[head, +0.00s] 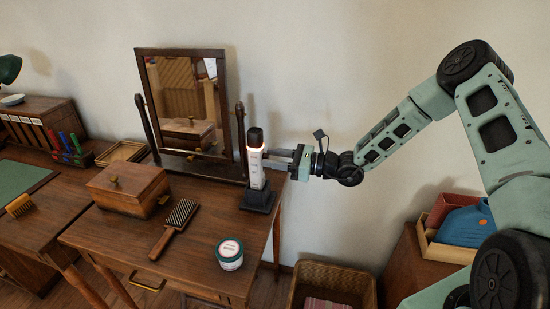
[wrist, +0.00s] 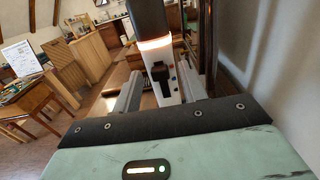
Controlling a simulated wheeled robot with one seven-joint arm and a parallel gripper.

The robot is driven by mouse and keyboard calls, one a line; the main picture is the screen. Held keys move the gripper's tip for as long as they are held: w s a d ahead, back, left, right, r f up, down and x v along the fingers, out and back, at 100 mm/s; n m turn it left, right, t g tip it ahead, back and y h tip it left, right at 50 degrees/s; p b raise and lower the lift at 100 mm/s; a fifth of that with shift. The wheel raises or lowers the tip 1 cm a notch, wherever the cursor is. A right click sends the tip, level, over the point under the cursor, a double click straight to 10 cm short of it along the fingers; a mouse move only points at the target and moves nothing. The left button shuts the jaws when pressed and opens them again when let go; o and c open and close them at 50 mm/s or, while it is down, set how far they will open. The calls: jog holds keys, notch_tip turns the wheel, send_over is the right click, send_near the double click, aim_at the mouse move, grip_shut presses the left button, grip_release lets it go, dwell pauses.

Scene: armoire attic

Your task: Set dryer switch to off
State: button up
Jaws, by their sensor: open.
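The dryer (head: 256,172) is a white upright cylinder with a dark top and a glowing ring. It stands in a dark base (head: 260,197) at the right edge of the dressing table. My gripper (head: 276,158) reaches in from the right at the dryer's upper body, its fingers open. In the wrist view the dryer (wrist: 157,60) shows beyond and between the two finger tips, with its ring glowing orange. A dark switch (wrist: 162,85) faces my gripper on the white body. I cannot tell whether the fingers touch the dryer.
A mirror (head: 186,98) in a wooden frame stands behind the dryer. A wooden box (head: 128,189), a hairbrush (head: 174,228) and a jar (head: 229,254) are on the dressing table (head: 185,258). A wooden bin (head: 333,279) stands below at the right.

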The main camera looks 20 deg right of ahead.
aim_at(264, 169)
grip_shut()
notch_tip(264, 169, down, 5)
jog(key=shift+r+b, duration=0.2)
jog(key=shift+b, duration=1)
grip_release()
jog(key=shift+d+r, duration=0.1)
jog(key=b+v, duration=0.1)
jog(key=v, duration=1.6)
jog(key=shift+b, duration=0.4)
